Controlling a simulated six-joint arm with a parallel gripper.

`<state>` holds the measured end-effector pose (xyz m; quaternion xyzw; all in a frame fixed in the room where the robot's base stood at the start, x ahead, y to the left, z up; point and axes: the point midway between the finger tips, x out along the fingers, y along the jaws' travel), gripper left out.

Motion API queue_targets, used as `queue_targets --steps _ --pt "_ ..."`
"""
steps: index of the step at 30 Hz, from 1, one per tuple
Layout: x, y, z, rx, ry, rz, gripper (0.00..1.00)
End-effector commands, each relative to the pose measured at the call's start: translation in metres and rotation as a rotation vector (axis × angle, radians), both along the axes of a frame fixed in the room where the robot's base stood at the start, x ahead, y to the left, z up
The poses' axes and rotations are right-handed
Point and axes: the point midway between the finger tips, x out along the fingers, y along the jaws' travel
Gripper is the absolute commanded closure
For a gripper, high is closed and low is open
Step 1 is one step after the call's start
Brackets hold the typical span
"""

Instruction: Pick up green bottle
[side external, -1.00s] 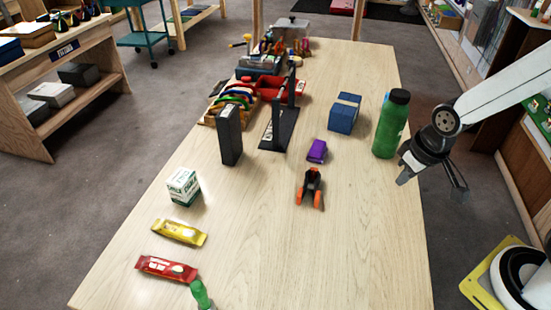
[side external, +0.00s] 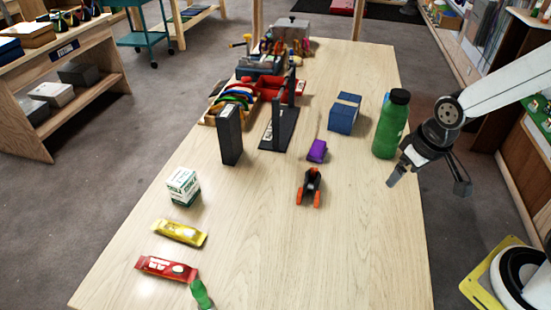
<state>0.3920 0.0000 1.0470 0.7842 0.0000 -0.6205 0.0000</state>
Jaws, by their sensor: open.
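A large green bottle (side external: 391,127) with a black cap stands upright near the right edge of the wooden table. A second, smaller green bottle-like item (side external: 201,293) is at the front edge of the picture, partly cut off. My gripper (side external: 428,186) is open and empty, its fingers pointing down, just right of and in front of the large bottle. It looks apart from the bottle, though depth is hard to judge.
A blue box (side external: 344,113), a purple item (side external: 317,151) and an orange-black device (side external: 309,187) lie left of the large bottle. A black stand (side external: 279,130) and black box (side external: 229,135) are further left. The table's front right (side external: 370,255) is clear.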

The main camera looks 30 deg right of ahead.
Motion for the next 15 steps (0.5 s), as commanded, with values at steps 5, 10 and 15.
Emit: queue_targets --steps 5,10,15 --pt "0.001 0.000 0.027 0.000 -0.006 0.000 0.00" --pt "0.000 0.000 0.053 0.000 -0.005 0.000 0.00" --pt "0.000 0.000 0.075 0.000 -0.004 0.000 0.00"
